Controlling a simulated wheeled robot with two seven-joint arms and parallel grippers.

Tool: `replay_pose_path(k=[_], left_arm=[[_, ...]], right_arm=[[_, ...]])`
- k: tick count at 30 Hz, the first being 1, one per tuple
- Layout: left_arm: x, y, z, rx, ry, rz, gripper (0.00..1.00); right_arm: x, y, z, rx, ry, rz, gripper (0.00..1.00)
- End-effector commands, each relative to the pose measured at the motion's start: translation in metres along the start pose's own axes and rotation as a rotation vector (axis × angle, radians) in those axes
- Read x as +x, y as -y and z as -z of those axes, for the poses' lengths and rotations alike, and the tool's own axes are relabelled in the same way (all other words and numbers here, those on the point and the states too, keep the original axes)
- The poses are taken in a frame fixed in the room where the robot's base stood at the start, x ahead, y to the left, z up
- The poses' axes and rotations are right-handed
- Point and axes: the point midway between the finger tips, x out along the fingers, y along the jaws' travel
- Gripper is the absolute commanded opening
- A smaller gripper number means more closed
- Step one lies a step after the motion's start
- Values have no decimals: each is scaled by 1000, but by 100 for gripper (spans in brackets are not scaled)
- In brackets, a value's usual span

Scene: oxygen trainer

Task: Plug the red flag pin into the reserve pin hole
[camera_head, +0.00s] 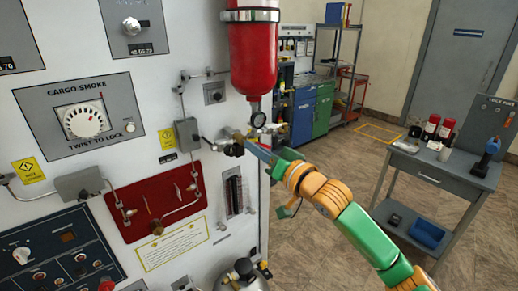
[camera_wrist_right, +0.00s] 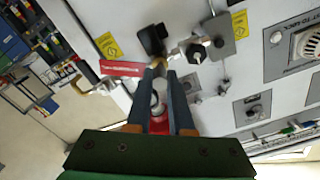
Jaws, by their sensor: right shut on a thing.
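My right gripper (camera_head: 234,140) is at the valve fittings under the red bottle, in front of the white panel. In the right wrist view its fingertips (camera_wrist_right: 162,68) come together, shut on the red flag pin. The pin's red flag (camera_wrist_right: 121,68) with white lettering sticks out to the left of the fingertips; the pin itself is mostly hidden between them. A metal valve fitting (camera_wrist_right: 197,50) with a black knob is just beyond the tips. I cannot make out the reserve pin hole or whether the pin touches anything. My left gripper is not in view.
The red bottle (camera_head: 252,55) with a gauge hangs close above my right gripper. A grey box (camera_head: 187,133) and the red plate (camera_head: 158,206) with tubing are on the panel to the left. A grey side table (camera_head: 430,172) stands farther right, with open floor before it.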

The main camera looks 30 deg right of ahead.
Motion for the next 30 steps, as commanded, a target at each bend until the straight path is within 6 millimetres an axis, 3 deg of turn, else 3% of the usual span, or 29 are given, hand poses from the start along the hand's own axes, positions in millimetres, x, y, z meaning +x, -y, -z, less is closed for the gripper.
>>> replay_pose_path(k=[28, 29, 30], left_arm=[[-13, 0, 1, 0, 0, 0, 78], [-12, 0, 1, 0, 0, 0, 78], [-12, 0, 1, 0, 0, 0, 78]], right_arm=[[19, 1, 2, -1, -5, 2, 0], [19, 1, 2, -2, -5, 2, 25], [19, 1, 2, -2, -4, 2, 36]])
